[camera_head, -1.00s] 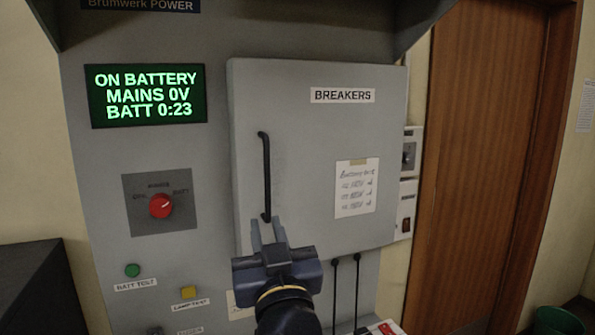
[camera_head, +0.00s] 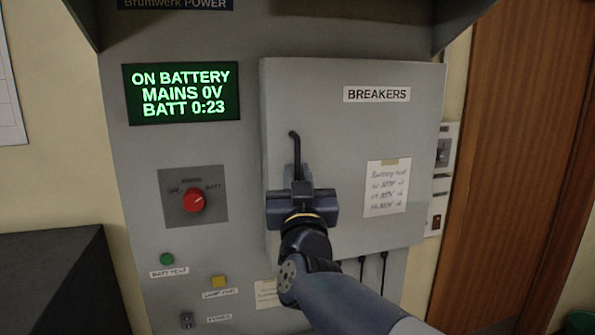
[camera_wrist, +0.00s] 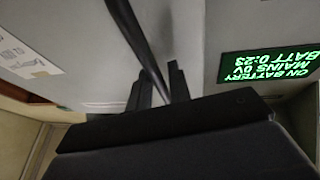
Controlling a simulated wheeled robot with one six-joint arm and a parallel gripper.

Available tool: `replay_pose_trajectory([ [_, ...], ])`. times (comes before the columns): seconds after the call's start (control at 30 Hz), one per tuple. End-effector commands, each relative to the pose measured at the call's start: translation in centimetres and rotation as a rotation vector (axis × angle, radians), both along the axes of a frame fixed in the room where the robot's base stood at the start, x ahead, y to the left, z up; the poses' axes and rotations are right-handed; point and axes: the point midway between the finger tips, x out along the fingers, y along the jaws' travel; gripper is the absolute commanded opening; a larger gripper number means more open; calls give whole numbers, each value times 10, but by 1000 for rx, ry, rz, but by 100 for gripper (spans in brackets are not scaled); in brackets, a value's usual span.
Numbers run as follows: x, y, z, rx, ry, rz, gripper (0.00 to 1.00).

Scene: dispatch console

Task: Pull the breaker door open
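The breaker door (camera_head: 330,110) is a large grey panel labelled BREAKERS, and it looks closed. Its black vertical bar handle (camera_head: 294,148) is near the door's left edge. The top of the handle shows above my gripper (camera_head: 298,178), which hides the lower part. In the wrist view the handle (camera_wrist: 138,40) runs down between the two dark fingers of my gripper (camera_wrist: 159,88). The fingers stand apart on either side of the bar, and I see no clear grip on it.
A green-lit screen (camera_head: 182,93) and a red rotary knob (camera_head: 194,200) are left of the door. A paper note (camera_head: 386,187) is on the door. Black cables (camera_head: 383,272) hang below it. A wooden door (camera_head: 510,170) is to the right.

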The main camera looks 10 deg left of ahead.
Motion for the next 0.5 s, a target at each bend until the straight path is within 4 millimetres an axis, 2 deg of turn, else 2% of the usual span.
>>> replay_pose_trajectory([
  [0.27, 2, 0, 0, -1, 1, 0, 19],
  [0.5, 1, 0, 0, -1, 0, 0, 0],
])
